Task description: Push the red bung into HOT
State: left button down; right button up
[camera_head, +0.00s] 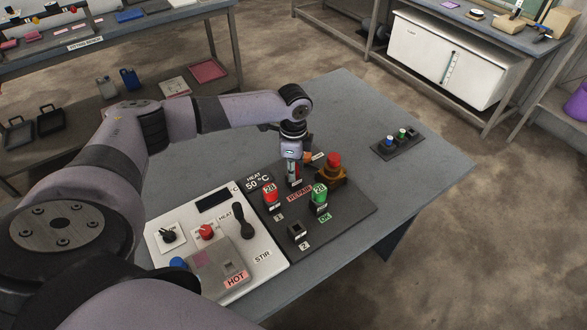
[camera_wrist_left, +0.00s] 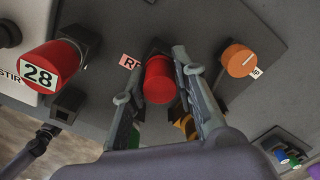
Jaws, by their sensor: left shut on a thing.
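My left gripper (camera_head: 293,177) is over the dark board beside the REPAIR label (camera_head: 299,193). In the left wrist view its fingers (camera_wrist_left: 190,95) are closed on a red bung (camera_wrist_left: 158,80), which has a dark square piece behind it. I cannot tell whether the bung is clear of that piece. In the head view only a sliver of the bung shows between the fingers. The HOT label (camera_head: 236,279) is on a grey block (camera_head: 205,277) at the front of the white panel, well to the front left of the gripper. The block has a small square opening. My right gripper is not in view.
A red piece marked 28 (camera_head: 270,194) and a green one marked 28 (camera_head: 319,194) stand on the dark board (camera_head: 345,210). A red button (camera_head: 334,159) is close right of the gripper. The white panel carries a black lever (camera_head: 242,222). The table's right part is mostly clear.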

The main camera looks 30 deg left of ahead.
pick_arm(q)
jog(key=shift+r+p, duration=3.3)
jog(key=shift+p, duration=0.05)
jog(key=shift+r+p, duration=0.6)
jog(key=shift+r, duration=0.7)
